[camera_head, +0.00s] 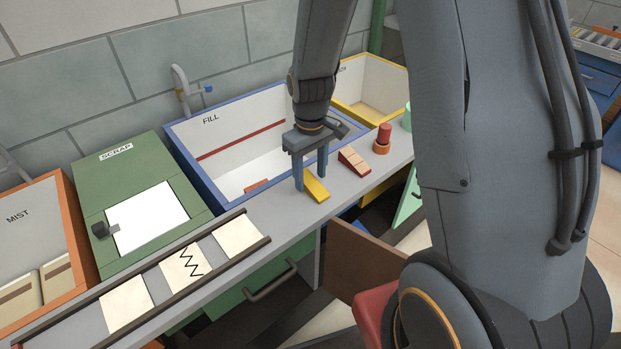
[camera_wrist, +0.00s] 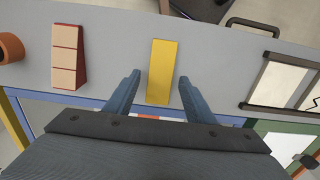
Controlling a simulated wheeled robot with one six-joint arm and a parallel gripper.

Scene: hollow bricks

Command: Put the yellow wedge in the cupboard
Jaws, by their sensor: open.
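The yellow wedge (camera_head: 317,190) lies on the grey counter near its front edge, and it also shows in the wrist view (camera_wrist: 162,65). My gripper (camera_head: 311,180) is open just above the counter at the wedge. In the wrist view its blue-grey fingers (camera_wrist: 160,84) point at the wedge, one to each side of its near end, with gaps. Below the counter a brown door (camera_head: 365,259) stands swung out, and a pale green door (camera_head: 408,201) stands out farther right. The cupboard's inside is hidden, and I cannot tell which door is its own.
A red-and-tan wedge (camera_head: 354,161), an orange ring with a red cylinder (camera_head: 384,134) and a green cylinder (camera_head: 407,117) stand to the right. The blue FILL bin (camera_head: 185,158) is behind. A railed rack (camera_head: 215,236) lies left; a green front with a handle (camera_head: 271,281) is below.

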